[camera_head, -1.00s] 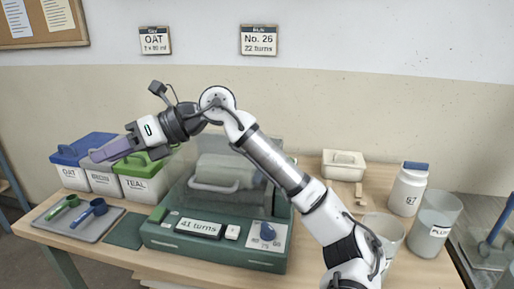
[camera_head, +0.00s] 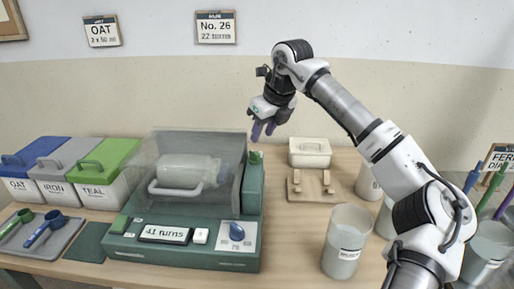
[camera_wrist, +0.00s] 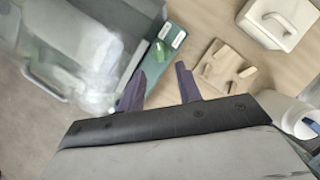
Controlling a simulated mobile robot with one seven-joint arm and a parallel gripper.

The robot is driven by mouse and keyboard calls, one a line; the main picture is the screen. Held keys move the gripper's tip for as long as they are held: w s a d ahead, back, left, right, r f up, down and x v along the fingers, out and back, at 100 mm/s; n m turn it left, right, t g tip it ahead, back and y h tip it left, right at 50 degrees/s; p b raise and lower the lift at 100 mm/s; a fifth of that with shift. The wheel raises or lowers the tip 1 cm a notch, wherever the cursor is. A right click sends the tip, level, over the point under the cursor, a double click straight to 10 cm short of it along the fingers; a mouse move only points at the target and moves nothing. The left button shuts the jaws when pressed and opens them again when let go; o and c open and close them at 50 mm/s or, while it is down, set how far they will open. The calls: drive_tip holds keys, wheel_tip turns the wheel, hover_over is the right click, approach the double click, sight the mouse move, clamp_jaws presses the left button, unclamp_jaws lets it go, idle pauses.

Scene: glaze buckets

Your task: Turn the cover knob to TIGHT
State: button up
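The green machine (camera_head: 180,252) stands on the table with a clear cover (camera_head: 195,143) shut over a pale jar (camera_head: 188,170). A small green knob (camera_head: 255,157) sits on top of the green post at the cover's right end. It also shows in the wrist view (camera_wrist: 160,52), beside a small white label (camera_wrist: 180,38) too small to read. A blue knob (camera_head: 237,231) is on the front panel. My gripper (camera_head: 263,132) points down above the green knob, apart from it. In the wrist view its two purple fingers (camera_wrist: 160,72) are spread and empty.
A wooden rest (camera_head: 313,186) and a lidded white box (camera_head: 310,152) are right of the machine. Buckets (camera_head: 100,180) and a scoop tray (camera_head: 55,232) are at left. The display (camera_head: 165,234) reads 41 turns.

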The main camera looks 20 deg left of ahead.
sight(255, 152)
drive_tip(key=p+x, duration=0.1)
drive_tip(key=x, duration=0.6)
drive_tip(key=shift+w+a+f, duration=0.1)
drive_tip(key=shift+a+f, duration=0.05)
drive_tip(key=shift+f, duration=0.15)
drive_tip(key=shift+c, duration=0.4)
clamp_jaws()
